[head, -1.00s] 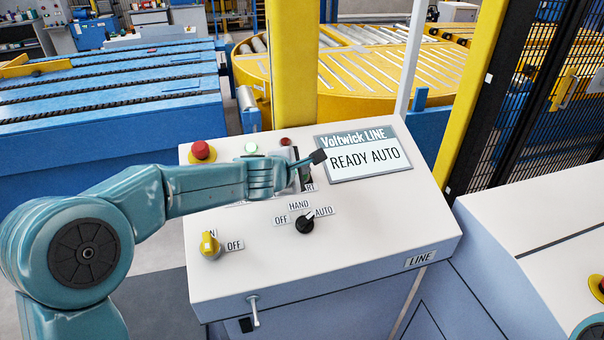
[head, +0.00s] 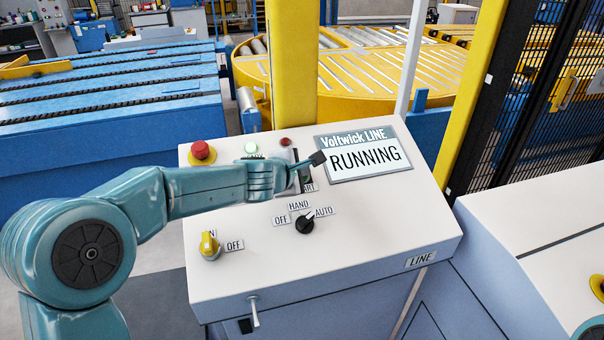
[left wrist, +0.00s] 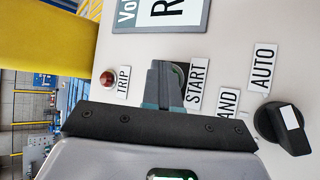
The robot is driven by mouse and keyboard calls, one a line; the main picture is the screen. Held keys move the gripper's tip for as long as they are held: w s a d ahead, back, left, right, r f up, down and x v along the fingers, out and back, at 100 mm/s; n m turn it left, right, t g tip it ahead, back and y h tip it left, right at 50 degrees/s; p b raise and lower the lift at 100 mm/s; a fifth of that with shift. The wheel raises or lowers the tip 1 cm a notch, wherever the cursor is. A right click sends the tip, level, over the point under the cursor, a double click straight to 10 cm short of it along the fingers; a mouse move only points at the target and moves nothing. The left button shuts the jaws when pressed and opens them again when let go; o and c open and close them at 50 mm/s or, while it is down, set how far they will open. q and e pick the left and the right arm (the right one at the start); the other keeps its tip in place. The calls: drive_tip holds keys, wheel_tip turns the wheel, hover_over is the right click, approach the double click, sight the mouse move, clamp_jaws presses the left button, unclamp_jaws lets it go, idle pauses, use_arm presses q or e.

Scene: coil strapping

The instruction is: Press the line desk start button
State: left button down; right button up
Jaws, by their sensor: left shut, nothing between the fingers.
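The line desk (head: 340,255) is a sloped pale console. Its display (head: 365,158) reads RUNNING. My right gripper is not in view.
The desk also carries a red mushroom button (head: 201,150), a lit green lamp (head: 251,147), a red TRIP lamp (left wrist: 108,79), a selector (head: 305,225) at AUTO and a yellow switch (head: 209,243). A yellow post (head: 292,70) stands behind, with a fence (head: 560,90) at right.

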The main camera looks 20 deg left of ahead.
use_arm(q)
drive_tip(key=shift+f, duration=0.1)
idle(0.3)
drive_tip(key=shift+s+r+p, duration=0.1)
drive_tip(key=shift+r+p, duration=0.45)
drive_tip(key=shift+r, duration=0.05)
drive_tip(key=shift+s+d+r, duration=0.15)
drive_tip(key=shift+s+r, duration=0.05)
drive_tip(key=shift+r, duration=0.05)
drive_tip(key=shift+w+r, duration=0.1)
drive_tip(key=shift+r+p, duration=0.35)
drive_tip(key=shift+p, duration=0.15)
drive_tip(key=r+p, duration=0.1)
drive_tip(key=s+r+p, duration=0.1)
drive_tip(key=d+r+p, duration=0.1)
drive_tip(key=shift+s+r, duration=0.35)
drive_tip(key=shift+r, duration=0.05)
drive_tip(key=shift+w, duration=0.1)
drive_tip(key=shift+f, duration=0.1)
